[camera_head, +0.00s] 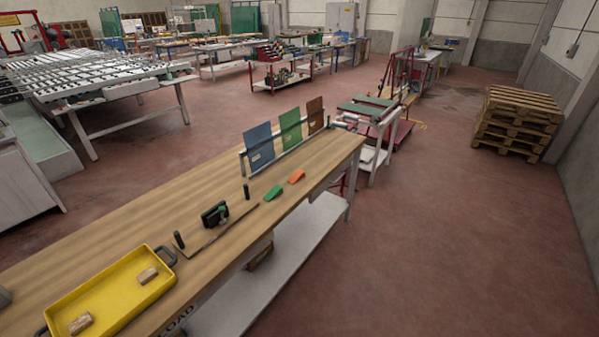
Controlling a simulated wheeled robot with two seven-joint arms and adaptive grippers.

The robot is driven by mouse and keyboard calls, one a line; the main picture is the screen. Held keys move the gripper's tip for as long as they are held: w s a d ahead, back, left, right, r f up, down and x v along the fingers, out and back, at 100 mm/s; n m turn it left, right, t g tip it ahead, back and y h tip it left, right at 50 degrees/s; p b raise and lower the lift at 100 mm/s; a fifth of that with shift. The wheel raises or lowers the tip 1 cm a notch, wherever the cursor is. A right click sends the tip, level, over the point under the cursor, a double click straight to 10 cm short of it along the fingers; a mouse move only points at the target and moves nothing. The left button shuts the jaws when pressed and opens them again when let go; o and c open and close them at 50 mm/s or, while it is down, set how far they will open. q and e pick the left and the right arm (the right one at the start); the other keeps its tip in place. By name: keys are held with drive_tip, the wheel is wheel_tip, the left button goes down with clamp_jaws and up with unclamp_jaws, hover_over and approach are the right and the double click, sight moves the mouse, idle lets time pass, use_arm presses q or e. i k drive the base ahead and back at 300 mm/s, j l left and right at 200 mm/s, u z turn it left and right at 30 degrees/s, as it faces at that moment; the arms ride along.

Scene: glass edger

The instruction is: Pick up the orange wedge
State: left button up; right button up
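The orange wedge (297,176) lies on the wooden workbench (118,232), near its right front edge. A green wedge (274,192) lies just to its left, apart from it. Neither of my grippers shows in the head view, so nothing can be seen holding or touching the wedge.
Left of the wedges are a small dark upright post (246,191) and a black device (214,214) on a thin board. A yellow tray (112,296) with two blocks stands at the near end. Blue (259,147), green and brown panels stand in a rack behind.

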sight(300, 174)
drive_tip(key=i+l+u, duration=0.1)
drive_tip(key=l, duration=0.25)
drive_tip(key=i+l, duration=0.3)
drive_tip(key=i+l+u, duration=0.15)
drive_tip(key=l, duration=0.2)
drive_tip(key=i+l, duration=0.2)
drive_tip(key=l, duration=0.15)
drive_tip(key=i+l+u, duration=0.15)
drive_tip(key=l, duration=0.25)
drive_tip(key=i+l, duration=0.2)
drive_tip(key=l, duration=0.15)
drive_tip(key=i+l+u, duration=0.15)
drive_tip(key=l, duration=0.25)
drive_tip(key=i+l, duration=0.15)
drive_tip(key=l, duration=0.25)
drive_tip(key=j+u, duration=0.05)
